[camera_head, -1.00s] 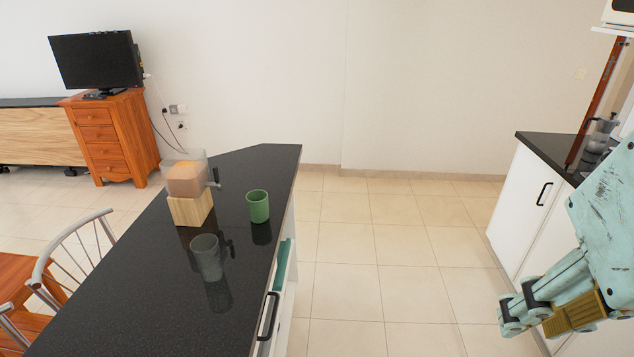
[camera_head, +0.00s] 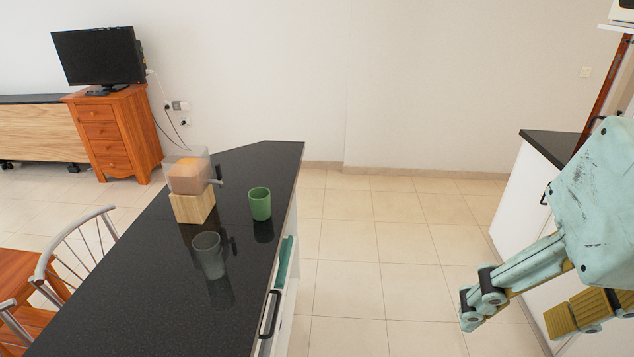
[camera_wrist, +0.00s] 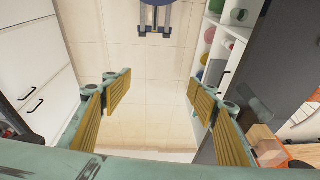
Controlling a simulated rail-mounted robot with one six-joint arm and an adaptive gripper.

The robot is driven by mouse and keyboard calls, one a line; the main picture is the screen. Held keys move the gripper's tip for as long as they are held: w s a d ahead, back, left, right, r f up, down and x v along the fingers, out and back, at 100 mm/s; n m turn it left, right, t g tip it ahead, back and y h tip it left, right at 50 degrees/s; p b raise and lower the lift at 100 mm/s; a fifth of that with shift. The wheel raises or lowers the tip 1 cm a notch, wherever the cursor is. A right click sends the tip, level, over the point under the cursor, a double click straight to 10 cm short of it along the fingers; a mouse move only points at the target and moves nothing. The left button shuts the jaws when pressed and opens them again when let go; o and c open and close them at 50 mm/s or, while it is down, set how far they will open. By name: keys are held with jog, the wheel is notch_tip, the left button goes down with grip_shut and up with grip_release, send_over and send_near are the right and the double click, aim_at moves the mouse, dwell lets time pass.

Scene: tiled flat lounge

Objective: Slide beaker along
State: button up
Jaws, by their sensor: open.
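A grey translucent cup (camera_head: 208,254), which looks like the beaker, stands upright on the black countertop (camera_head: 130,320) in the head view. A green cup (camera_head: 260,204) stands upright behind it and to its right, near the counter's right edge. My gripper (camera_head: 517,314) is at the lower right, over the floor and well apart from both cups. In the wrist view my gripper (camera_wrist: 160,98) is open with its ribbed yellow pads spread wide and nothing between them. The countertop lies at the right of the wrist view.
A dispenser (camera_head: 190,182) on a wooden base stands on the counter close to the grey cup. A teal cloth (camera_head: 284,262) and a dark handle (camera_head: 269,314) are on the counter's side. White cabinets (camera_head: 517,195) stand at the right. Tiled floor (camera_head: 380,260) between is clear.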

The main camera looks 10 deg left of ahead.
jog(key=w+a+f+m+g+y+p, duration=0.1)
jog(key=w+a+m+g+y, duration=0.2)
jog(key=a, duration=0.7)
jog(key=w+a+f+m+g+y, duration=0.1)
jog(key=w+a+f+g+y, duration=0.2)
jog(key=a, duration=0.6)
jog(key=w+a+m+y+p, duration=0.2)
jog(key=w+a+m+y, duration=0.4)
jog(key=w+a, duration=0.8)
jog(key=w+a+f+m+t+y, duration=0.2)
jog(key=w+f+m, duration=0.15)
jog(key=w, duration=0.45)
jog(key=w+a+f+m+t+y, duration=0.15)
jog(key=w+f, duration=0.25)
jog(key=w, duration=0.4)
jog(key=m+t+p, duration=0.1)
jog(key=m+t, duration=0.5)
jog(key=m, duration=0.1)
send_near(267, 201)
jog(key=shift+d+f+y, duration=0.25)
jog(key=shift+d+f, duration=0.1)
jog(key=shift+f, duration=0.3)
jog(key=shift+w+a, duration=0.1)
jog(key=shift+a, duration=0.1)
jog(key=shift+b+x, duration=0.75)
jog(key=shift+x, duration=5.95)
jog(key=shift+w+r, duration=0.1)
jog(key=shift+w, duration=0.05)
jog(key=shift+c, duration=0.5)
